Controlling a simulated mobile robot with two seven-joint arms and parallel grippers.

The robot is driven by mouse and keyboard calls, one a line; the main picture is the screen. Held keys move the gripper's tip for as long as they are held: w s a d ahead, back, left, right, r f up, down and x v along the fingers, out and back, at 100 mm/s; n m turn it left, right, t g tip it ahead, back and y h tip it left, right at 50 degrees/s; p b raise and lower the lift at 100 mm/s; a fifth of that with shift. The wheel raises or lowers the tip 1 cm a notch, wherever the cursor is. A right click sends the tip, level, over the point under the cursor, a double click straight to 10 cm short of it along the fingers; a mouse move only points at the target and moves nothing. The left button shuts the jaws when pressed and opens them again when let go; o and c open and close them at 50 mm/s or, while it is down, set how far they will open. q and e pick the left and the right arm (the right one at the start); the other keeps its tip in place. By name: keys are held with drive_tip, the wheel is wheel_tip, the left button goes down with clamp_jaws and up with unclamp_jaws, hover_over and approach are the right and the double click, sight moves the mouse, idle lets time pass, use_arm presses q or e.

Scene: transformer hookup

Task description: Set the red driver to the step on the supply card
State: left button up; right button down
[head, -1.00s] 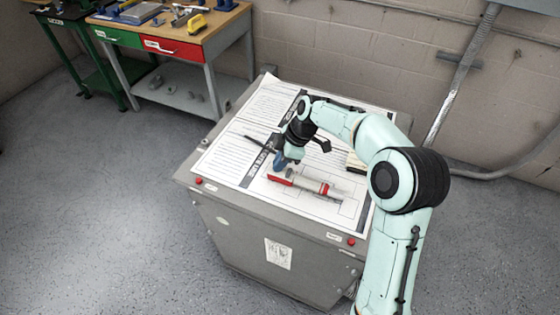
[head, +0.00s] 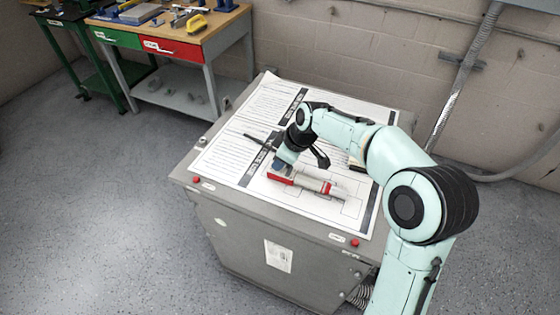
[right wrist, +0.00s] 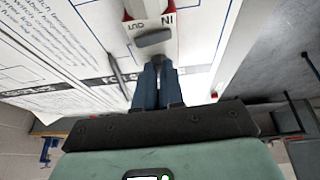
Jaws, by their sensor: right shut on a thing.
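The red driver (head: 310,183), with a pale grey body and red end parts, lies on the printed sheets on top of the grey cabinet. In the right wrist view its white and red end (right wrist: 150,12) carries the words IN and OUT and a dark grey knob (right wrist: 153,38). My right gripper (head: 280,166) is at the driver's left end. In the right wrist view its blue fingers (right wrist: 157,66) are closed together on a small grey part of the driver, just below the knob. I cannot make out which print is the supply card. My left gripper is not in view.
The cabinet (head: 225,222) has red buttons along its front top edge and a label on its front. A dark thin rod (head: 262,143) lies on the sheets left of my gripper. A workbench (head: 215,27) with tools stands at the back left. The floor at left is clear.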

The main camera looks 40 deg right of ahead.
sight(297, 176)
idle(0.4)
drive_tip(key=c, duration=1.2)
unclamp_jaws()
drive_tip(key=shift+c, duration=0.2)
drive_tip(key=shift+r, duration=0.1)
drive_tip(key=p+v, duration=0.1)
drive_tip(key=v, duration=1.2)
drive_tip(key=shift+s, duration=0.2)
